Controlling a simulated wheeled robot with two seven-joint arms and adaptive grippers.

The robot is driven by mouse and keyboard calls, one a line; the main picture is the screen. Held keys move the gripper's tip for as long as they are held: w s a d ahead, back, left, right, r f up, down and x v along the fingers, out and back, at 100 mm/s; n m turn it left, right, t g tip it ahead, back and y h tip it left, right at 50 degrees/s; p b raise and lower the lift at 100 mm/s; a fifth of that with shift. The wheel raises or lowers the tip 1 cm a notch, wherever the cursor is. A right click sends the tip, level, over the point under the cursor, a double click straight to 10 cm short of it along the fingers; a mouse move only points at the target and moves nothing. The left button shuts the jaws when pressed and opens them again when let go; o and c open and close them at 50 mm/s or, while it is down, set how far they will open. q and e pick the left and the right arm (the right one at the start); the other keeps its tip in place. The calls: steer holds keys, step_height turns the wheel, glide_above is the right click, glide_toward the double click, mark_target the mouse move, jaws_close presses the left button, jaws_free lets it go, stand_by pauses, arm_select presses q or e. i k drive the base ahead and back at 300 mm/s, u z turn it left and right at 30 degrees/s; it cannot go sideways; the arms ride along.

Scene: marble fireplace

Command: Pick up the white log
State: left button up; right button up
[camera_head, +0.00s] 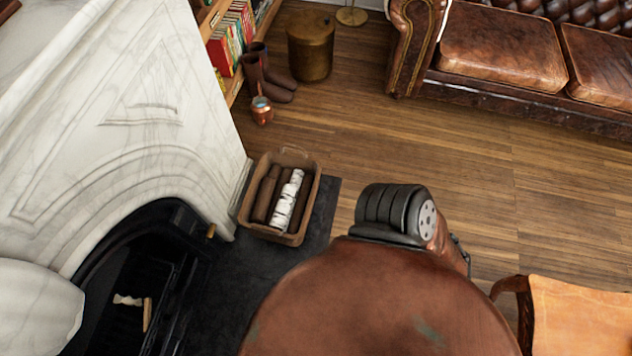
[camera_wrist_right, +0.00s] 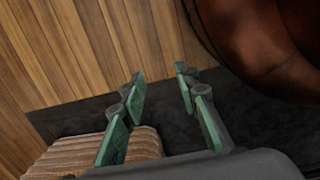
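The white log (camera_head: 287,201) lies in a brown basket (camera_head: 298,238) on the dark hearth mat, beside brown logs (camera_head: 266,193). Its bark is pale with dark marks. My right gripper (camera_wrist_right: 161,92) is open in the right wrist view, with green pads apart and nothing between them. A ridged brown object (camera_wrist_right: 88,152) shows below and left of its fingers. I cannot tell whether this is the basket. The white log cannot be made out in the wrist view. Neither gripper is visible in the head view.
The marble fireplace (camera_head: 150,110) stands left of the basket, with a dark firebox opening. Boots (camera_head: 262,80), a copper pot (camera_head: 261,110) and a brass bin (camera_head: 311,48) stand behind. A leather sofa (camera_head: 500,50) is at the back right. Wooden floor (camera_head: 420,140) is clear between.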

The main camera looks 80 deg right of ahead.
mark_target(278, 219)
steer(key=z, duration=0.2)
steer(key=k, duration=0.45)
steer(key=z, duration=0.7)
steer(key=i, duration=1.15)
steer(key=z, duration=0.5)
